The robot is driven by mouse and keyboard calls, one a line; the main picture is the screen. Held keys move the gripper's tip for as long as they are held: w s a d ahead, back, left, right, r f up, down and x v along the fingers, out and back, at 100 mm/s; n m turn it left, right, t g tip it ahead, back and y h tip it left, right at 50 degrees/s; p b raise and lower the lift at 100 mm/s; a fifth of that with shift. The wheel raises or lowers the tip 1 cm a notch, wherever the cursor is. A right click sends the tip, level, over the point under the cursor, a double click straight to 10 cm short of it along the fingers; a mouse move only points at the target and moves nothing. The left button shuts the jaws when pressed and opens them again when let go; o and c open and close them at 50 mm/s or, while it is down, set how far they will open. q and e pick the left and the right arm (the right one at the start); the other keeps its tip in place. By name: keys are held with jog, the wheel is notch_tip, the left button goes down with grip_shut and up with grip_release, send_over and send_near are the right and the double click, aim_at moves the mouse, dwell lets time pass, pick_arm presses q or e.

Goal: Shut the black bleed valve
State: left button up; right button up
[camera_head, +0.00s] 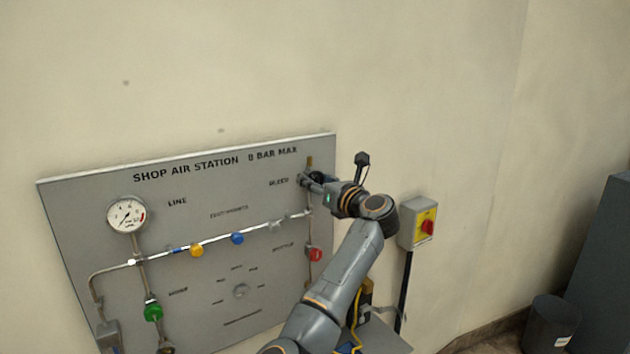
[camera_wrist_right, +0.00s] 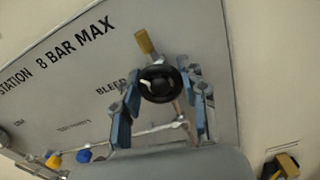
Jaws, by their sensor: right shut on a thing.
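The black bleed valve knob (camera_wrist_right: 161,84) sits at the upper right of the grey panel (camera_head: 75,215), by the word BLEED. In the right wrist view it is a round black knob with a light mark on its face, with a brass fitting (camera_wrist_right: 146,42) above it. My right gripper (camera_wrist_right: 163,105) has its blue-padded fingers on both sides of the knob and is shut on it. In the head view the gripper (camera_head: 312,183) hides most of the knob. My left gripper is not in view.
The panel also carries a pressure gauge (camera_head: 126,215), yellow (camera_head: 196,250), blue (camera_head: 237,239), green (camera_head: 153,312) and red (camera_head: 315,255) valve parts. A yellow switch box with a red knob (camera_head: 427,227) is on the wall to the right. A dark bin (camera_head: 551,325) stands lower right.

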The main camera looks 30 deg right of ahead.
jog(key=m, duration=0.4)
jog(key=shift+f+m, duration=0.15)
jog(key=shift+m, duration=1.65)
jog(key=o, duration=1.2)
jog(key=shift+c, duration=0.2)
jog(key=shift+s, duration=0.2)
jog(key=s, duration=1.1)
jog(key=shift+s, duration=0.3)
